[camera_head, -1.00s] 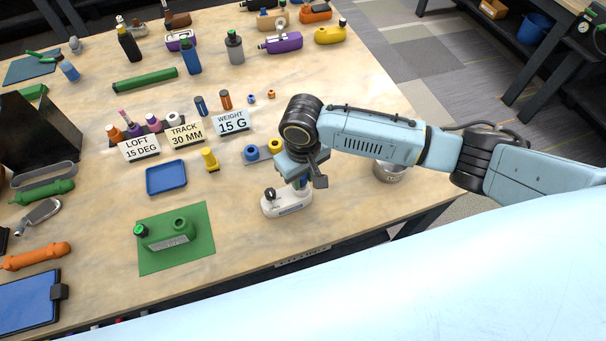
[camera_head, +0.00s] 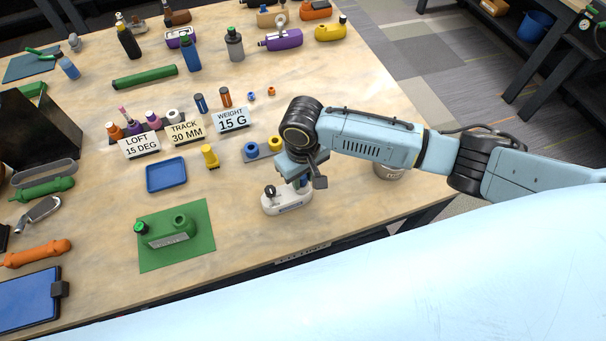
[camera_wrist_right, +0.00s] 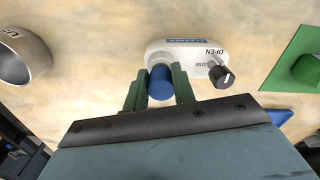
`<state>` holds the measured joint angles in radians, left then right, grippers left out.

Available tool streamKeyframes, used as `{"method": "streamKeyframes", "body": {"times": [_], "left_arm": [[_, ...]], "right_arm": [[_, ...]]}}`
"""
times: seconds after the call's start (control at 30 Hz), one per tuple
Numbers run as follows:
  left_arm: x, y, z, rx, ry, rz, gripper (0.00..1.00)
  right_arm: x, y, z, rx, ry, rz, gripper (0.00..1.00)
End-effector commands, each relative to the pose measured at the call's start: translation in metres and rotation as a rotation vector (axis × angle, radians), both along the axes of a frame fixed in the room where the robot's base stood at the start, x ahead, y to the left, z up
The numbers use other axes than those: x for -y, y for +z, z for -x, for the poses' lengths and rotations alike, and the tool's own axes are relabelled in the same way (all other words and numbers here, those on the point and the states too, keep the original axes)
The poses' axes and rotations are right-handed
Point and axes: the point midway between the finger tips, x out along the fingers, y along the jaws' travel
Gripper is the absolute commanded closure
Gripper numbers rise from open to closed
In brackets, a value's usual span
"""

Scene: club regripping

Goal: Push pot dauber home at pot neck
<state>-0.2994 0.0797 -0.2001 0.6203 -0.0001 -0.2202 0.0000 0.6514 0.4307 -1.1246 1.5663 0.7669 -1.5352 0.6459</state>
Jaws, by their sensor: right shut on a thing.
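My right gripper (camera_head: 303,178) is over the right end of a small white pot (camera_head: 288,203) near the table's front edge. In the wrist view the green finger pads (camera_wrist_right: 160,90) are shut on a blue cylinder (camera_wrist_right: 160,82), which appears to be the dauber. The cylinder overlaps the near edge of the white pot (camera_wrist_right: 185,55). The pot has a dark knob (camera_wrist_right: 221,76) beside OPEN and CLOSE lettering. My left gripper is not in view.
A green bottle (camera_head: 170,236) stands on a green mat (camera_head: 200,255) to the left. A blue tray (camera_head: 166,176), a yellow piece (camera_head: 210,156) and a holder with blue and yellow rings (camera_head: 263,149) lie behind. A metal cup (camera_head: 387,171) stands right, behind my arm.

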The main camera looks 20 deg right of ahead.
Motion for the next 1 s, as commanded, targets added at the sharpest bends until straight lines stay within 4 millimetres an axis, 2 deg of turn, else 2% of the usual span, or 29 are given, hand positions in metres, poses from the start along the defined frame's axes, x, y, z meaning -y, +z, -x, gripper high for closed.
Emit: {"method": "streamKeyframes", "body": {"times": [0.2,0.23,0.4,0.77,0.87,1.0], "left_arm": [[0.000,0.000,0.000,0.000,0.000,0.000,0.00],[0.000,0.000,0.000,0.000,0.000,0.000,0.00],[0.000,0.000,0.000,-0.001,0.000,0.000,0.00],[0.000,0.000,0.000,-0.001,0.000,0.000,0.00],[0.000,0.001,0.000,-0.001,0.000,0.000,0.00],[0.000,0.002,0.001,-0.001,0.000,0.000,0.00]], "right_arm": [[0.000,-0.006,0.000,0.000,-0.001,0.000,0.97],[0.000,-0.005,0.000,0.001,-0.001,0.000,0.70],[0.000,-0.005,0.000,0.001,-0.001,0.000,0.49],[0.000,0.001,-0.001,0.002,0.000,-0.001,0.49],[0.000,0.015,-0.001,0.003,0.000,-0.002,0.49],[0.000,0.045,-0.002,0.006,0.000,-0.002,0.49]]}}
